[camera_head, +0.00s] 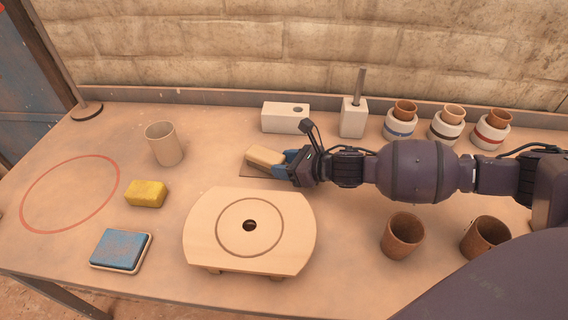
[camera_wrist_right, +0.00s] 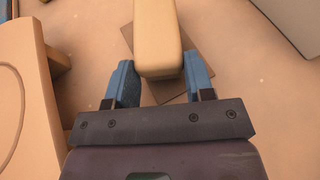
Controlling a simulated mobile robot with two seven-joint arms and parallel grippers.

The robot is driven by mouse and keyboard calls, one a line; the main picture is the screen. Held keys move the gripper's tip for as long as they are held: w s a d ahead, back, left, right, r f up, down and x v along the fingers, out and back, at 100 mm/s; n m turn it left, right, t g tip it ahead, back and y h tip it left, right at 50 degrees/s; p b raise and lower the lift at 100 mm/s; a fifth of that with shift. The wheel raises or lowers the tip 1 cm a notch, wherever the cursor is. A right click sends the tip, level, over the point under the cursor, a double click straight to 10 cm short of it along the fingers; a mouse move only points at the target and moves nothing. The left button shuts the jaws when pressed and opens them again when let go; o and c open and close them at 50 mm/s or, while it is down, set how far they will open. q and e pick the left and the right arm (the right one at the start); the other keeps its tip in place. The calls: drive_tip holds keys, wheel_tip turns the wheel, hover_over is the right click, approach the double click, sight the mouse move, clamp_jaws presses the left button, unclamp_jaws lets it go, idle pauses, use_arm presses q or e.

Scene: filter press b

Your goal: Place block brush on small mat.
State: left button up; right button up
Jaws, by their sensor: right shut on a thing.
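The block brush (camera_head: 264,157) is a pale tan wooden block. My right gripper (camera_head: 287,163), with blue fingers, is shut on its near end. In the right wrist view the block brush (camera_wrist_right: 157,38) reaches forward from between the fingertips (camera_wrist_right: 160,80). The small mat (camera_head: 253,171) is a thin brown square on the table, mostly hidden under the brush and gripper. In the right wrist view corners of the small mat (camera_wrist_right: 128,34) show around the brush. The brush is over the mat; I cannot tell whether it touches it. My left gripper is not in view.
A round-centred wooden board (camera_head: 205,235) stands just in front of the mat. A white block with a hole (camera_head: 283,118) and a holder (camera_head: 353,121) stand behind. A beige cup (camera_head: 164,144), yellow sponge (camera_head: 146,194) and blue pad (camera_head: 120,249) are left. Brown cups (camera_head: 402,236) stand right.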

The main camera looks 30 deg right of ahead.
idle(0.3)
drive_tip(key=o, duration=0.5)
drive_tip(key=shift+f, duration=0.15)
drive_tip(key=o, duration=0.5)
drive_tip(key=shift+c, duration=0.2)
